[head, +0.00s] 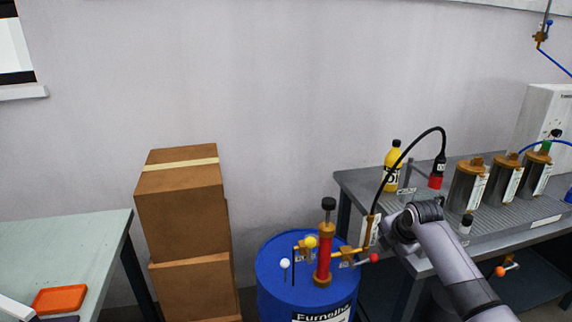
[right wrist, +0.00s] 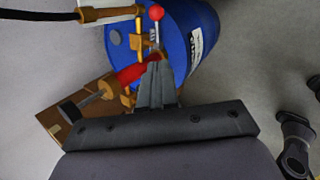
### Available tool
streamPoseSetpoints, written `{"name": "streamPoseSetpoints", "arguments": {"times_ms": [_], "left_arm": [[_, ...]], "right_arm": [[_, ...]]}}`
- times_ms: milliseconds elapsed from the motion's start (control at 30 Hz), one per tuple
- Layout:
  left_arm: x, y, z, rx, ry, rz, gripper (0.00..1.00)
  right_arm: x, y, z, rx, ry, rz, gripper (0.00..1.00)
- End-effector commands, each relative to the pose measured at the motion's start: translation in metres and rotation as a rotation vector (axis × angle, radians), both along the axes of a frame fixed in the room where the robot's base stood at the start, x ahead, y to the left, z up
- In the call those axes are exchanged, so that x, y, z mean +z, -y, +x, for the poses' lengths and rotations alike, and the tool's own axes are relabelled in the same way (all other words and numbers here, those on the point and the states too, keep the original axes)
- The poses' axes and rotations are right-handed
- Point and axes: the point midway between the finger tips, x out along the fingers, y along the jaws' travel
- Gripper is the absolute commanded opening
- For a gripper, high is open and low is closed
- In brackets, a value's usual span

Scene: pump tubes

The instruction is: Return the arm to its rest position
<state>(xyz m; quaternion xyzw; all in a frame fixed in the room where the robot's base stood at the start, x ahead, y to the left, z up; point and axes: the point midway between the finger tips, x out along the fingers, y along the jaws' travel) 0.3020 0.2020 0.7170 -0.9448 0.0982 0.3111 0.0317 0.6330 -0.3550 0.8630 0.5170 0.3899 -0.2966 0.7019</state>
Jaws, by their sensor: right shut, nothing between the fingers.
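My right gripper (head: 388,232) is at the front left corner of the grey workbench, just right of the pump. It also shows in the right wrist view (right wrist: 156,72), where its fingers are together and empty. The red pump (head: 323,256) with brass fittings and a black knob stands upright on the blue drum (head: 272,299). In the right wrist view the pump (right wrist: 131,75) and the blue drum (right wrist: 200,25) lie beyond the fingers. A black hose (head: 408,150) arches from the brass pipe beside my gripper to a dark bottle with a red base (head: 436,172).
The grey workbench (head: 345,182) carries a yellow bottle (head: 392,172) and several metal canisters (head: 467,188). Stacked cardboard boxes (head: 180,197) stand left of the drum. A pale table (head: 70,240) with an orange tray (head: 60,299) is at the left.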

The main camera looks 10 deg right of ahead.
Motion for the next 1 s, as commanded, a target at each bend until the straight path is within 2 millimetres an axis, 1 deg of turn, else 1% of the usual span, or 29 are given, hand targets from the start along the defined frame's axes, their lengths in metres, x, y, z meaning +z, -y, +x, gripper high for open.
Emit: {"name": "streamPoseSetpoints", "arguments": {"times_ms": [67,167,200,267,300,367,400,467,600,667,700,767,800,900,1000], "left_arm": [[0.000,0.000,0.000,0.000,0.000,0.000,1.00],[0.000,0.000,0.000,0.000,0.000,0.000,1.00],[0.000,0.000,0.000,0.000,0.000,0.000,1.00],[0.000,0.000,0.000,0.000,0.000,0.000,1.00],[0.000,0.000,0.000,0.001,0.000,0.001,1.00],[0.000,0.000,0.000,0.001,0.000,0.001,1.00],[0.000,0.000,0.000,0.001,0.000,0.001,1.00],[0.000,-0.001,0.000,0.001,0.000,0.001,1.00],[0.000,-0.001,0.000,0.001,-0.001,0.001,1.00],[0.000,-0.001,0.000,0.001,-0.001,0.001,1.00],[0.000,-0.001,0.000,0.001,-0.001,0.001,1.00],[0.000,-0.001,0.000,0.001,-0.001,0.001,1.00],[0.000,-0.001,0.000,0.001,-0.001,0.001,1.00],[0.000,-0.001,0.000,0.001,-0.001,0.001,1.00],[0.000,-0.001,0.000,0.001,-0.001,0.001,1.00]], "right_arm": [[-0.012,-0.004,-0.006,-0.024,0.001,0.015,0.00],[-0.038,-0.014,-0.019,-0.093,0.018,0.058,0.00],[-0.051,-0.019,-0.027,-0.130,0.027,0.083,0.00],[-0.070,-0.028,-0.041,-0.194,0.045,0.130,0.00],[-0.082,-0.034,-0.051,-0.239,0.059,0.164,0.00],[-0.099,-0.044,-0.066,-0.303,0.079,0.219,0.00],[-0.109,-0.050,-0.077,-0.345,0.091,0.257,0.00],[-0.123,-0.060,-0.095,-0.409,0.108,0.320,0.00],[-0.149,-0.082,-0.139,-0.558,0.139,0.476,0.00],[-0.157,-0.091,-0.159,-0.622,0.149,0.549,0.00],[-0.161,-0.097,-0.172,-0.664,0.155,0.597,0.00],[-0.166,-0.106,-0.193,-0.730,0.161,0.676,0.00],[-0.168,-0.111,-0.207,-0.773,0.165,0.727,0.00],[-0.169,-0.124,-0.242,-0.883,0.167,0.860,0.00],[-0.166,-0.136,-0.274,-0.990,0.164,0.993,0.00]]}}
